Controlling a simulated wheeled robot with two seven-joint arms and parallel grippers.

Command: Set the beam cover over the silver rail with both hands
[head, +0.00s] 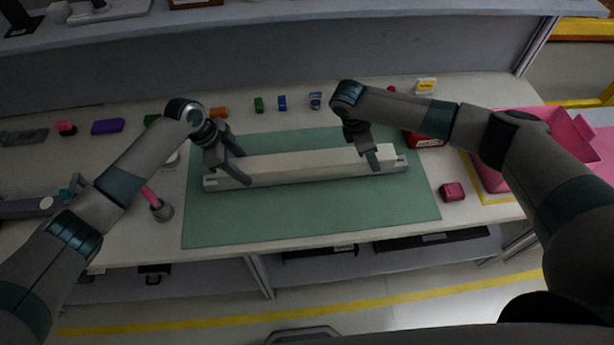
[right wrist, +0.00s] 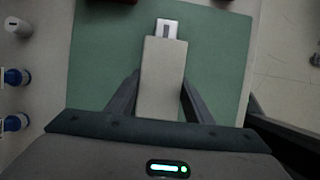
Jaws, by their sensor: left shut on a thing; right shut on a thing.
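The beam cover (head: 310,162) is a long cream-white bar lying lengthwise over the silver rail (head: 312,178) on the green mat (head: 300,221). The rail shows along the cover's front side and past both ends. My left gripper (head: 233,173) is shut on the cover near its left end. My right gripper (head: 376,160) is shut on it near its right end. In the right wrist view the cover (right wrist: 162,85) lies between my fingers, and the rail's end (right wrist: 166,29) sticks out beyond it. Whether the cover is fully seated cannot be told.
A pink bin (head: 493,176) stands at the right, with a small crimson block (head: 452,191) near it. Several small coloured blocks line the back of the table. The mat's front is clear.

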